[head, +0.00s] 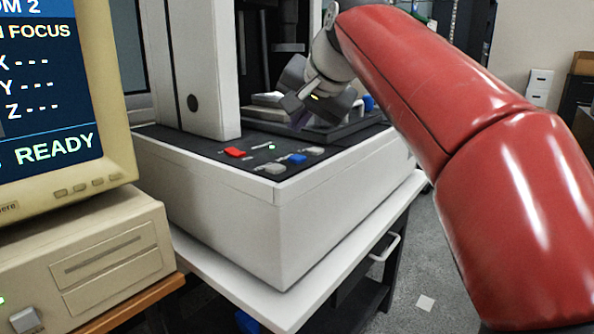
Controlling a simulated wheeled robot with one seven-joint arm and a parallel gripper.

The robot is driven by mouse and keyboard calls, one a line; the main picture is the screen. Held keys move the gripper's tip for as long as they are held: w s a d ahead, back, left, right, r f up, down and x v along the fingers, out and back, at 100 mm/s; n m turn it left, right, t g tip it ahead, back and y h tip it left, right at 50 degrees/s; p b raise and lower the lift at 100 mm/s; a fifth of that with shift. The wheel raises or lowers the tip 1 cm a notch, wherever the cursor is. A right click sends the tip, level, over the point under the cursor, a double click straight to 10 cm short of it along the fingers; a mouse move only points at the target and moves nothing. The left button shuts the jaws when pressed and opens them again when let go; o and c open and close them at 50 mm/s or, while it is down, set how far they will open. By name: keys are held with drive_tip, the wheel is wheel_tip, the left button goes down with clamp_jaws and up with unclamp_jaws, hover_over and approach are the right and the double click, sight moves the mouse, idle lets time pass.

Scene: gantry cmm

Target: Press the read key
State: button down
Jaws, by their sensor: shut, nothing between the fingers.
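The control panel (200,144) is the dark top at the front of the white measuring machine (240,215). It carries a red key (235,152), a blue key (297,159), a grey key (275,168) at the front corner and another grey key (315,151) to the right. Their labels are too small to read, so I cannot tell which is the read key. My gripper (299,123) is shut and empty, pointing down above and behind the right-hand keys. It looks apart from them.
A beige monitor (120,100) at left shows "READY" and dashes for X, Y and Z. It stands on a beige computer case (90,262). A white column (205,70) rises behind the panel's left side. A white cart (255,300) bears the machine.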

sight(300, 159)
drive_tip(key=shift+f+b, duration=0.8)
drive_tip(key=shift+f, duration=0.75)
drive_tip(key=shift+f, duration=0.1)
idle(0.8)
drive_tip(key=shift+f, duration=0.3)
drive_tip(key=shift+f+b, duration=0.4)
drive_tip(key=shift+b, duration=0.1)
idle(0.4)
idle(0.4)
drive_tip(key=shift+r+p, duration=0.8)
drive_tip(key=shift+p, duration=0.1)
wheel_tip(300, 159, up, 5)
drive_tip(key=p, duration=0.5)
drive_tip(key=shift+r, duration=0.1)
